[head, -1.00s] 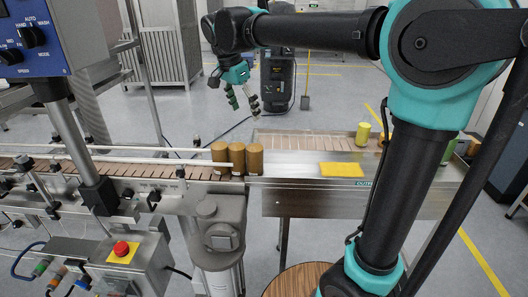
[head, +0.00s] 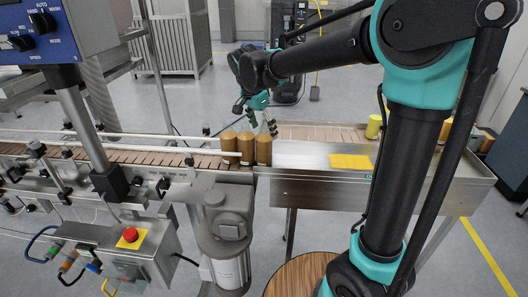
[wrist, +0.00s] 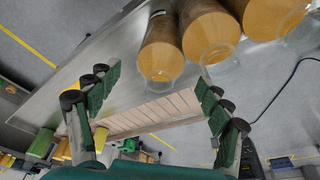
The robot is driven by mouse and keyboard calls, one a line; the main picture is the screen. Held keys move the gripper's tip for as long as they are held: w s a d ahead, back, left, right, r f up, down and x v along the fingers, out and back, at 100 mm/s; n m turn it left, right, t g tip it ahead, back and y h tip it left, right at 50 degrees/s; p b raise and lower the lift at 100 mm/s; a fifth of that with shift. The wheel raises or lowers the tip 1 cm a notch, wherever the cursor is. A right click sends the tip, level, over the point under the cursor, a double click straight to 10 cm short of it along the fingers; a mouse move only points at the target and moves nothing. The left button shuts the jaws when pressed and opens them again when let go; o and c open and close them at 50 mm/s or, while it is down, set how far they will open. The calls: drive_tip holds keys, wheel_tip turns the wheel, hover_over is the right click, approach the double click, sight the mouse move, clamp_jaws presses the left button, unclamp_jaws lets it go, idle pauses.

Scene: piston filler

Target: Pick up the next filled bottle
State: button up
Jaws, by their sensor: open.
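Three bottles with golden-brown contents stand upright in a row at the end of the conveyor: left (head: 228,147), middle (head: 246,148) and right (head: 264,150). They also show in the wrist view along the top, where the nearest bottle (wrist: 162,50) has clear walls at its end. My gripper (head: 256,115) is open and empty, just behind and above the row, with its fingers pointing down. In the wrist view, my gripper's two green-padded fingers (wrist: 155,78) are spread wide, and the nearest bottle lies just beyond the gap between them. I see no contact.
A steel outfeed table (head: 310,187) with a yellow mat (head: 350,161) lies right of the bottles. A yellow-green container (head: 374,127) stands at its back right. A guide rail (head: 150,146) runs along the conveyor (head: 120,157). A control box with a red button (head: 130,234) is in front.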

drive_tip(key=x, duration=0.4)
drive_tip(key=shift+d+f, duration=0.1)
drive_tip(key=shift+f, duration=0.1)
clamp_jaws()
idle(0.4)
